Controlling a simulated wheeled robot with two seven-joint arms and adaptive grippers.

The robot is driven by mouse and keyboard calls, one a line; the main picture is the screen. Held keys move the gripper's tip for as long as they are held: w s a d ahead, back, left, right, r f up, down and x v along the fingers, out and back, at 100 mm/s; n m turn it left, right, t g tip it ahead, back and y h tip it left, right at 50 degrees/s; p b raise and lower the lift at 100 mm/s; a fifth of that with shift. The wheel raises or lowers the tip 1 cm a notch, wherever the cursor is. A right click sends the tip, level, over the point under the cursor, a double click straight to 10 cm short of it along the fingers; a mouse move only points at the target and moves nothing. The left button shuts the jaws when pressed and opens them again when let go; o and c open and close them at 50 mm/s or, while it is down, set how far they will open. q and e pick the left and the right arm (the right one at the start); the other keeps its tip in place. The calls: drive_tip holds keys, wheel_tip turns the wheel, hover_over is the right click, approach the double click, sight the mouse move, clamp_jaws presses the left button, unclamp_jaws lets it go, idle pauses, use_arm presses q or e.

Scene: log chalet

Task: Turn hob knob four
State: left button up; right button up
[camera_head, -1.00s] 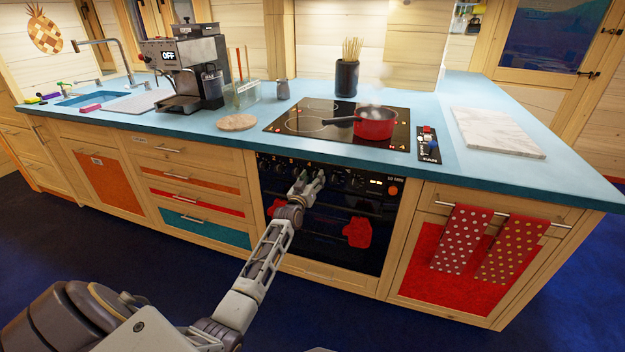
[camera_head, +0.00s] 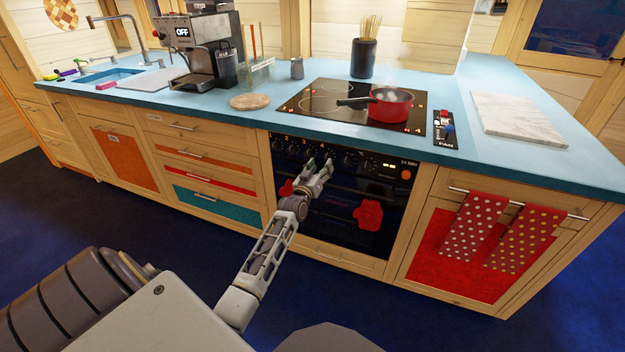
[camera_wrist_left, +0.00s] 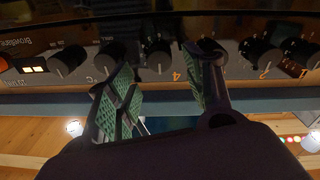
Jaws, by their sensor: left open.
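The black oven front (camera_head: 340,215) has a row of dark knobs along its top, under the blue counter. Small orange numbers mark several of them. My left gripper (camera_head: 319,166) is in front of this row. In the left wrist view, which shows the panel upside down, its two green-padded fingers (camera_wrist_left: 158,75) are apart. A black knob (camera_wrist_left: 158,58) with an orange 4 beside it shows between the fingertips; I take it as hob knob four. Whether the fingers touch it I cannot tell. My right gripper is out of view.
A red pan (camera_head: 391,104) steams on the black hob (camera_head: 330,98). Dotted towels (camera_head: 474,228) hang at the right. A coffee machine (camera_head: 200,58) stands left on the counter. The blue floor before the cabinets is clear.

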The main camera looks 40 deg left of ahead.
use_arm(q)
drive_tip(key=v, duration=0.7)
idle(0.3)
idle(0.6)
